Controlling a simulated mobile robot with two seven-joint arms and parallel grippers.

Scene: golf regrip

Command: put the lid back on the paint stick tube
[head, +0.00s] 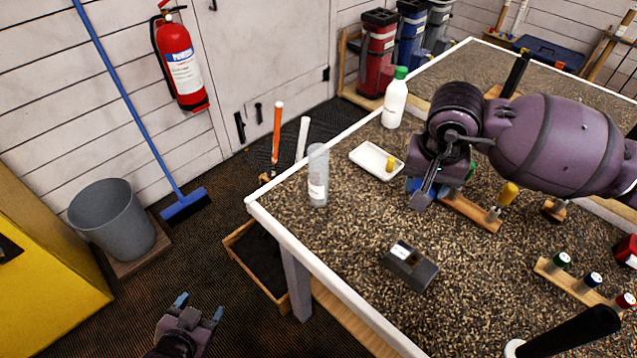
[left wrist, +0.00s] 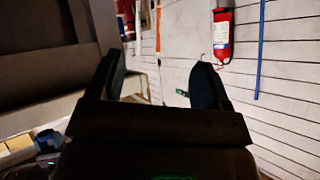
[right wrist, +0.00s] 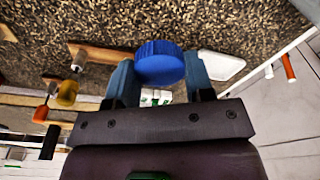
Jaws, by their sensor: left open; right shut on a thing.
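The paint stick tube (head: 318,178) is a clear grey cylinder with a pale label. It stands upright near the table's left corner, with no blue lid on its top. My right gripper (head: 430,188) is over the table, to the right of the tube and apart from it. In the right wrist view it is shut on the round blue lid (right wrist: 158,62), which has a ribbed edge. The arm largely hides the lid in the head view. My left gripper (head: 199,307) is open and empty, low over the floor left of the table.
A white tray (head: 366,157) with a small yellow piece lies between tube and right gripper. A white bottle (head: 395,103) with a green cap stands behind it. A dark grey box (head: 411,267) is in front. Wooden holders with tools (head: 470,211) lie to the right.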

